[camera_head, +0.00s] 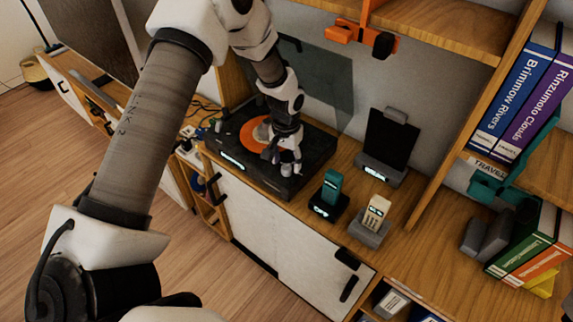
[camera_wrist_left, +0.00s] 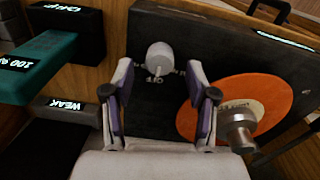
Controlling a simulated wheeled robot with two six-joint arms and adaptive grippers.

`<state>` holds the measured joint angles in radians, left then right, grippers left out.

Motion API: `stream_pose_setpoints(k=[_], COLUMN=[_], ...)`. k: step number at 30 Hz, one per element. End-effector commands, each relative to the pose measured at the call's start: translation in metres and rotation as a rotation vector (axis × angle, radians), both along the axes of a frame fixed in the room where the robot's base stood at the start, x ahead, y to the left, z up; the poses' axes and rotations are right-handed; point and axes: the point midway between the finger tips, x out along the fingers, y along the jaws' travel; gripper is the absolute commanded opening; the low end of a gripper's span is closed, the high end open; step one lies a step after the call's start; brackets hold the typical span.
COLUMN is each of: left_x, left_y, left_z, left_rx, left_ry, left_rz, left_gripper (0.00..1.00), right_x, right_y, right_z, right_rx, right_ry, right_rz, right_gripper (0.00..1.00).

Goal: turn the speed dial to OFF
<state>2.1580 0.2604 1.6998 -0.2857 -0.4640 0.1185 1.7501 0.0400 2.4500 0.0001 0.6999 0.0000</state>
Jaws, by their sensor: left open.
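The turntable (camera_head: 232,160) is a dark box with an orange record (camera_head: 250,137) on the cabinet top. In the left wrist view, the speed dial (camera_wrist_left: 159,55) is a pale round knob on the dark turntable top (camera_wrist_left: 147,30), with white lettering that seems to read OFF beside it. Which mark the dial points to is unclear. My left gripper (camera_head: 289,168) is over the turntable's near right corner, pointing down. In the left wrist view its fingers (camera_wrist_left: 160,68) are spread, one on each side of the dial, with gaps visible. My right gripper is out of view.
Right of the turntable stand a teal handset (camera_head: 332,185) on a dark base and a cream handset (camera_head: 376,212) on a grey base. A dark panel on a stand (camera_head: 389,140) is behind them. Shelves with books (camera_head: 515,90) are at right.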

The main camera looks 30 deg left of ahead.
Motion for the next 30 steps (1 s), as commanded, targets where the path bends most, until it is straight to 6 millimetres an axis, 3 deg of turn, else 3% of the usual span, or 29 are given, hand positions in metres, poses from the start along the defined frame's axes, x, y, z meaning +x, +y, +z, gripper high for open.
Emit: stream_pose_setpoints(k=[6, 12, 30], left_x=[0.0, -0.001, -0.002], left_y=[0.001, 0.001, 0.002], left_z=[0.058, 0.094, 0.098], left_rx=[-0.001, 0.0, 0.0], left_ry=[-0.004, 0.001, 0.006], left_rz=[0.001, 0.001, 0.001], left_gripper=[0.58, 0.58, 0.58], right_x=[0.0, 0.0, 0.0], right_y=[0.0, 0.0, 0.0], right_z=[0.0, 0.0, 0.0], right_rx=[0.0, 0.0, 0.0], right_ry=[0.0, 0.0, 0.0], right_rz=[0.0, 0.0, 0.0], right_gripper=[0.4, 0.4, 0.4])
